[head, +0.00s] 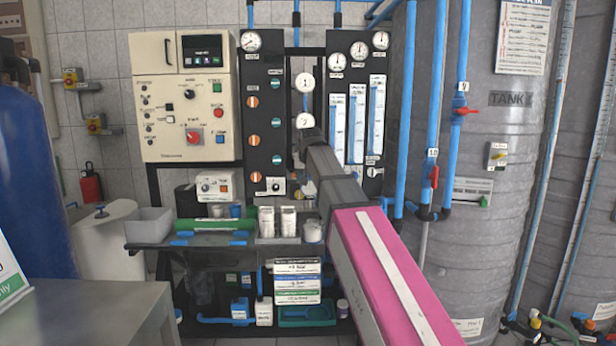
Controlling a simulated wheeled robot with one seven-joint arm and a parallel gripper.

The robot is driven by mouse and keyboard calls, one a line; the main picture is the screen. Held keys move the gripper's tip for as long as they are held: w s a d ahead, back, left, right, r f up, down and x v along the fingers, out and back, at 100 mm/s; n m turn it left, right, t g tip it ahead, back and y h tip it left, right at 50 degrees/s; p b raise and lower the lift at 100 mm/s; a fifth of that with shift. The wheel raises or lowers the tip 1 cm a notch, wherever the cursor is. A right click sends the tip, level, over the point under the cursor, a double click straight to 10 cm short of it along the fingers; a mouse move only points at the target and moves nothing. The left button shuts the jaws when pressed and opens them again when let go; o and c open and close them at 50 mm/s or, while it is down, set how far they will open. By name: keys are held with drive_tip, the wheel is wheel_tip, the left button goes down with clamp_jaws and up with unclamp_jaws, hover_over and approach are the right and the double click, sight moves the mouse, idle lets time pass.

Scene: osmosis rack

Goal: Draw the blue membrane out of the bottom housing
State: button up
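My arm reaches from the lower right to the middle of the rack. My gripper (302,178) is small and dark in front of the black panel, partly hidden by my own arm, and I cannot tell whether its fingers are open or shut. A green horizontal tube (215,225) lies at the left of the rack's shelf. Blue pieces (182,239) show just below it, but I cannot tell whether they belong to the membrane. No membrane or bottom housing can be made out with certainty; my arm covers part of the rack.
The cream control box (186,95) stands at the upper left of the rack. A grey bin (150,227), white cups (266,221) and a white jar (313,231) sit on the shelf. Blue pipes (404,110) and a grey tank (485,170) stand at the right. A metal table (90,305) is at lower left.

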drive_tip(key=shift+s, duration=0.2)
idle(0.3)
drive_tip(key=shift+s, duration=2.2)
